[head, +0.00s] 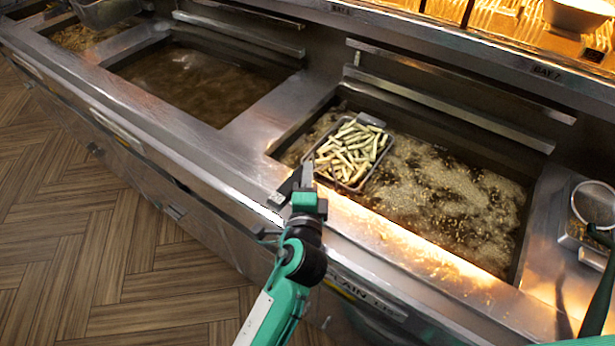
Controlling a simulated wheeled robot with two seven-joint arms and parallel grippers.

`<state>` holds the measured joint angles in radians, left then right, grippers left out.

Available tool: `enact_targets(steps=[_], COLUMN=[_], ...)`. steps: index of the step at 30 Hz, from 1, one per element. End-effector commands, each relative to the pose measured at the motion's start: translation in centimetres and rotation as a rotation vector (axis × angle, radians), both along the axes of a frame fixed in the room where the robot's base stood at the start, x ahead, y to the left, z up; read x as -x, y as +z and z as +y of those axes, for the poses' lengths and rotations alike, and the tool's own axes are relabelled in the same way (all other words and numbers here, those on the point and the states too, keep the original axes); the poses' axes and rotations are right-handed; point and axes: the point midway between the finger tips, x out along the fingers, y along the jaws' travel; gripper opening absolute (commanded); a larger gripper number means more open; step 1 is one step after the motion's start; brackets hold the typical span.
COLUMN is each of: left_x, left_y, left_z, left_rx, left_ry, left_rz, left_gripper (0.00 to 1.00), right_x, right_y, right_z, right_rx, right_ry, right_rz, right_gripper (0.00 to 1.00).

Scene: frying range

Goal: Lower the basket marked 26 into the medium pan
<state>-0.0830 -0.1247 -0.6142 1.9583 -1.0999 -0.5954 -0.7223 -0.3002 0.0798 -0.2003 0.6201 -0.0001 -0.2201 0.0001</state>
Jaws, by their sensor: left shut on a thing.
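A wire basket (372,120) full of pale fries (350,152) sits low at the left end of the right-hand pan (440,200), which holds bubbling oil. The basket looks about level. No number on it can be read. My left gripper (306,180) is at the pan's front-left edge, beside the basket's near left side. It is shut on the basket's handle, which it mostly hides. How deep the basket's bottom sits in the oil cannot be told. My right gripper is not in view.
A pan of still, dark oil (195,82) lies to the left, with another pan (85,38) beyond it. A metal divider (262,118) separates the nearer two. A round skimmer (592,203) lies at the right. A raised ledge runs along the back.

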Motion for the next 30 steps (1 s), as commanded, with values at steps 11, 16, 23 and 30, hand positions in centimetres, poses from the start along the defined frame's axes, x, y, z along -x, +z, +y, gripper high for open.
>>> enact_targets(steps=[11, 16, 23, 30], left_x=[0.0, 0.0, 1.8, 6.5], left_y=[0.1, -0.2, -0.3, -0.4], left_z=[0.0, 0.0, 0.1, 0.5], left_rx=[0.000, -0.002, 0.000, 0.002], left_ry=[0.000, 0.001, 0.000, -0.001], left_rz=[-0.001, 0.003, 0.003, 0.003], left_gripper=[0.47, 0.47, 0.47, 0.47], right_x=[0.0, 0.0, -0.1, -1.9], right_y=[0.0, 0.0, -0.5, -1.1], right_z=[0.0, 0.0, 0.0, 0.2], right_rx=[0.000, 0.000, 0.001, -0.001], right_ry=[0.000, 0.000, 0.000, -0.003], right_rz=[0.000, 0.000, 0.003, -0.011], right_gripper=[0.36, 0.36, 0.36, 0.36])
